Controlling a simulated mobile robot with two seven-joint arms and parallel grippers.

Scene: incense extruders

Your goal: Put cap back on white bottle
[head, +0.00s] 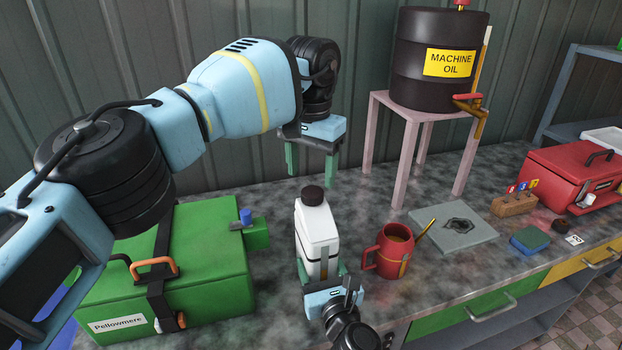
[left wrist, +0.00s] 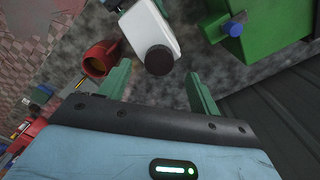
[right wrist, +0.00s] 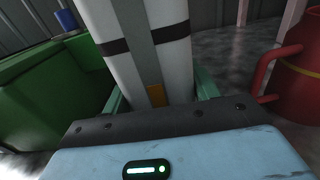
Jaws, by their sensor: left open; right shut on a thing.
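The white bottle (head: 318,238) stands upright on the bench. It fills the middle of the right wrist view (right wrist: 145,45), where its top is out of frame. The dark round cap (head: 313,195) sits on top of the bottle; how tightly it is seated I cannot tell. My right gripper (head: 322,274) is shut on the lower part of the bottle. My left gripper (head: 313,170) is open and empty, above and behind the cap. In the left wrist view the cap (left wrist: 159,60) lies in line with the gap between my left fingers, apart from them.
A red mug (head: 389,250) stands right of the bottle, and a green box (head: 200,270) stands left. A grey slab (head: 455,226) lies farther right. A stand (head: 400,107) carries the oil drum (head: 432,60). A red toolbox (head: 572,172) and small items sit at the far right.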

